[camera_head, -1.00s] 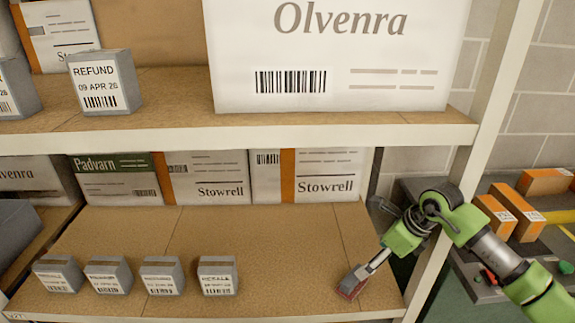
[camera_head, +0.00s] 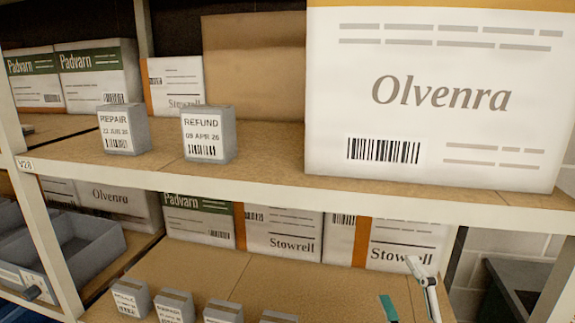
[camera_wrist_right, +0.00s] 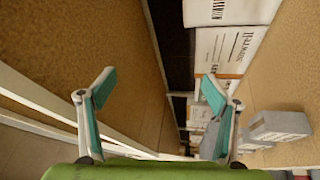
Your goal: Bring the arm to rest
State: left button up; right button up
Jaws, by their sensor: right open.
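My right gripper (camera_head: 408,290) shows at the bottom right of the head view, over the right part of the lower shelf (camera_head: 262,276). Only its fingers are in the picture; the rest of the arm is cut off below. In the right wrist view the same gripper (camera_wrist_right: 158,92) has its two teal-padded fingers spread wide, with nothing between them. My left gripper is in neither view.
Several small grey boxes (camera_head: 168,307) stand along the lower shelf's front. Grey REPAIR (camera_head: 123,130) and REFUND (camera_head: 208,135) boxes and a large Olvenra carton (camera_head: 430,100) stand on the upper shelf. Stowrell cartons (camera_head: 284,235) stand behind. A grey bin (camera_head: 70,245) is at left.

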jog(key=s+d+f+m+g+h, duration=0.35)
jog(key=s+f+m, duration=0.2)
jog(key=f, duration=0.35)
jog(key=s+d+f+m+g+h, duration=0.25)
jog(key=s+f+m+g, duration=0.25)
jog(key=f+m, duration=0.3)
jog(key=s+a+f+m+g+y, duration=0.1)
jog(key=s+a+f+g, duration=0.4)
jog(key=s, duration=0.4)
jog(key=s+a+f+m+g+y, duration=0.1)
jog(key=s+a+f+g+y, duration=0.15)
jog(key=s+f, duration=0.55)
notch_tip(320, 180, down, 24)
jog(key=s+g, duration=0.2)
jog(key=s, duration=0.1)
jog(key=s+d+f+g+h, duration=0.1)
jog(key=s+d+f, duration=0.1)
jog(key=s+f, duration=1.4)
jog(key=shift+s+d+f, duration=0.4)
jog(key=shift+f, duration=0.05)
